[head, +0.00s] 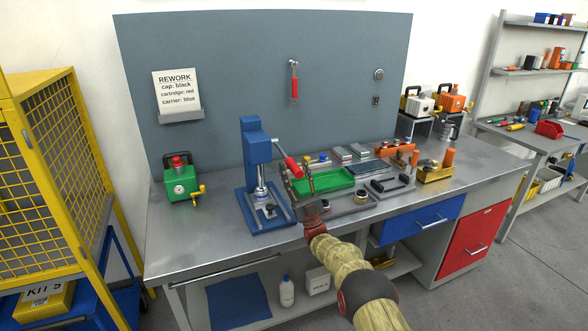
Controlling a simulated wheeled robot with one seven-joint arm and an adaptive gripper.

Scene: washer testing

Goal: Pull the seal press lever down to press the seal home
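The blue seal press (255,148) stands upright on the bench, on a blue base plate. Its lever, with a red handle (291,166), sticks out to the right and slants down toward me. A small pale and dark piece sits under the ram (261,189); whether a seal is in it is too small to tell. My gripper (297,170) is at the handle's lower end, with its fingers spread on either side of it. I cannot tell whether they touch it. The fingers hide part of the handle's end.
A green tray (325,181) lies close to the right of my gripper. A green pump unit (180,182) stands left of the press. Bare bench (205,231) shows at the front left.

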